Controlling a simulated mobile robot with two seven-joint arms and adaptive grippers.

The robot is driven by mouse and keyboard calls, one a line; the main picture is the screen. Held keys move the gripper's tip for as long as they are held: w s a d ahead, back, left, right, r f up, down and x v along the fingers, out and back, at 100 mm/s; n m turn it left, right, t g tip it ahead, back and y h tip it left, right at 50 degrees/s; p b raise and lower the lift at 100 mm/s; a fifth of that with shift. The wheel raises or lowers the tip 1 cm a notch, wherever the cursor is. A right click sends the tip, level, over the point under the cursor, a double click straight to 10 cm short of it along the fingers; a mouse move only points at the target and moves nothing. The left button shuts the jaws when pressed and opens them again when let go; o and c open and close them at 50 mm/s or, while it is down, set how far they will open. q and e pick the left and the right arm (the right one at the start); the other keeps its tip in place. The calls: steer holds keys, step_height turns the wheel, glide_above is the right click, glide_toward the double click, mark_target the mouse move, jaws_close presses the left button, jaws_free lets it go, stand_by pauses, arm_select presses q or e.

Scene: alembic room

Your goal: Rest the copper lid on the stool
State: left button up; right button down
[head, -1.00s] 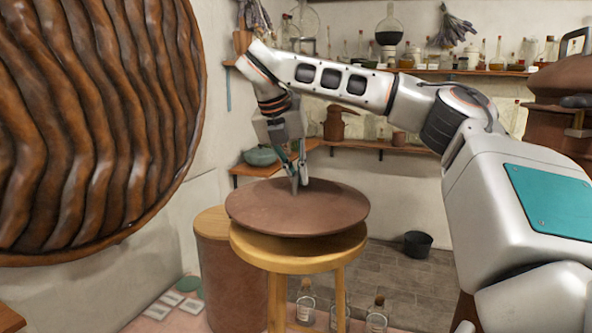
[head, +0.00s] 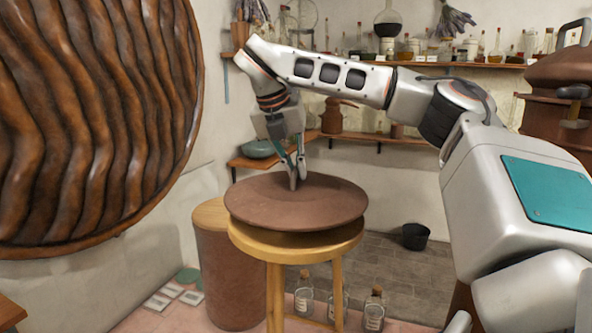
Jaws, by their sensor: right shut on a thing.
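The copper lid (head: 250,207) is a wide, shallow reddish-brown disc in the middle of the head view. It is directly over the round yellow wooden stool (head: 300,252) and roughly level. Its underside is very close to the seat; I cannot tell whether they touch. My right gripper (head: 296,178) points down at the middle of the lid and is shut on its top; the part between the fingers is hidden. My left gripper is not in view.
A brown barrel with a wooden top (head: 212,216) stands left of the stool. Several corked bottles (head: 304,292) stand on the floor by the stool legs. A dark bucket (head: 415,236) is behind right. A large carved brown disc (head: 95,120) fills the left side.

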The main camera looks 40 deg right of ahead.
steer(key=shift+f, duration=0.1)
steer(key=shift+f+b, duration=0.4)
steer(key=shift+f, duration=0.2)
steer(key=shift+r, duration=0.1)
stand_by(0.4)
steer(key=shift+r+p, duration=0.2)
steer(key=shift+p, duration=0.2)
steer(key=shift+f, duration=0.25)
steer(key=shift+f+b, duration=0.45)
steer(key=shift+f, duration=0.15)
stand_by(0.6)
